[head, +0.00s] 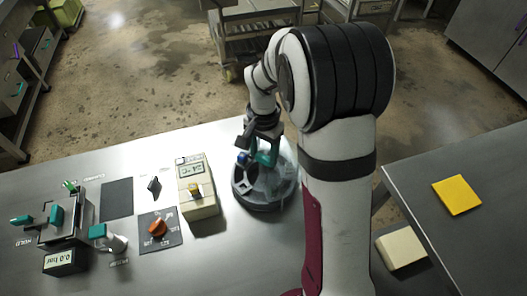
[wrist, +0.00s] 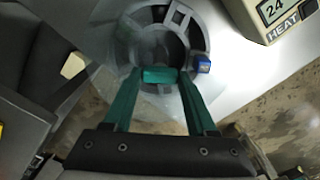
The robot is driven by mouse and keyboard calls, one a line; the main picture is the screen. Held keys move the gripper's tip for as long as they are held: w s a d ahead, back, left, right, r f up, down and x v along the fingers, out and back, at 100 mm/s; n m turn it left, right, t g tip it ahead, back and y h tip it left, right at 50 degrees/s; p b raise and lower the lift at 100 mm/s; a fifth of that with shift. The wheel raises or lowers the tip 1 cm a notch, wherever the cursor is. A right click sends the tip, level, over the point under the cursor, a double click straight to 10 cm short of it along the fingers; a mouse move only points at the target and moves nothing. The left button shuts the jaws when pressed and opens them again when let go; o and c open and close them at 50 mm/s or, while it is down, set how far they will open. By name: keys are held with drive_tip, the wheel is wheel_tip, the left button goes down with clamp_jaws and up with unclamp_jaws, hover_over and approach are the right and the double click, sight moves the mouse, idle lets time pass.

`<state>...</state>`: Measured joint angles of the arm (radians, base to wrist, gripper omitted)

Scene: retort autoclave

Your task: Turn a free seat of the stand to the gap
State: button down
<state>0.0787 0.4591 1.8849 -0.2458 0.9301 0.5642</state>
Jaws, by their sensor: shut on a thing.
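The stand is a round dark carousel (head: 262,205) on the bench, with a clear, hazy guard over much of it. In the wrist view its dark ring (wrist: 150,17) surrounds a darker centre. A small blue piece (wrist: 202,65) sits at the ring's right side. My gripper (wrist: 160,76) has teal fingers closed on a small teal block over the stand. Haze hides other seats.
A beige heater box (head: 198,190) stands just left of the stand. Farther left are an orange knob (head: 157,227), a dark mat (head: 117,197) and a teal-handled vessel (head: 60,220). A second bench with a yellow pad (head: 456,195) is at right.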

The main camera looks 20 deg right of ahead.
drive_tip(key=shift+m, duration=1.7)
drive_tip(key=shift+m, duration=0.4)
drive_tip(key=shift+c, duration=1)
unclamp_jaws()
drive_tip(key=shift+r, duration=0.1)
wheel_tip(320, 180, up, 16)
